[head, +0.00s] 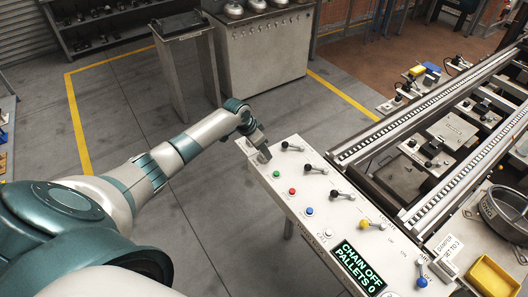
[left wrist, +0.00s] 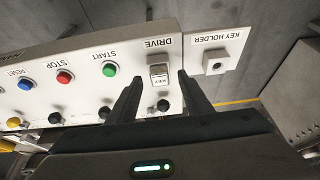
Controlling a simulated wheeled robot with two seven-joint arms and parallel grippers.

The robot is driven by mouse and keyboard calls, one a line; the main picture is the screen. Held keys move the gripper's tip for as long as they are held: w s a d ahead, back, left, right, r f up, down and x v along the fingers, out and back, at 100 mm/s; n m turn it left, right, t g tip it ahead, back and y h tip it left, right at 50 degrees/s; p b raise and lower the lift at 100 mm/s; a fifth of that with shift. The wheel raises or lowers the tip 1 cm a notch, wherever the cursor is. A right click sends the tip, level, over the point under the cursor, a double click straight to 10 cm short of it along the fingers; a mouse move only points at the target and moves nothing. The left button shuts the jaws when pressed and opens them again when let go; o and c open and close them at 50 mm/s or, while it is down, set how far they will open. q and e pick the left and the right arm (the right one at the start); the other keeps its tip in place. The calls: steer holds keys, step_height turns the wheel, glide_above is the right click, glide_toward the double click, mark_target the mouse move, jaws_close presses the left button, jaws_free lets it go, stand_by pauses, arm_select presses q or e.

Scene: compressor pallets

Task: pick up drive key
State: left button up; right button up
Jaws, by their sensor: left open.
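The drive key (left wrist: 159,75), a small pale block marked KEY, stands at the DRIVE label on the white control panel (left wrist: 90,50) in the left wrist view, where the lettering appears upside down. My left gripper (left wrist: 159,78) is open, with one dark finger on each side of the key; I see no finger closed on it. In the head view my left gripper (head: 263,153) is at the panel's far left end and hides the key. The key holder (left wrist: 214,62), a white plate with a dark hole, is right of the key. My right gripper is not in view.
The panel carries green (head: 276,173), red (head: 292,191) and blue (head: 309,211) buttons and several black-knobbed levers (head: 315,169) close to my gripper. A display (head: 361,268) reads CHAIN OFF, PALLETS 0. A conveyor (head: 420,120) runs along the right.

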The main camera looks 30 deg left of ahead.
arm_select(q)
steer(key=shift+f, duration=0.15)
stand_by(0.3)
steer(key=c, duration=1.1)
steer(key=shift+c, duration=0.2)
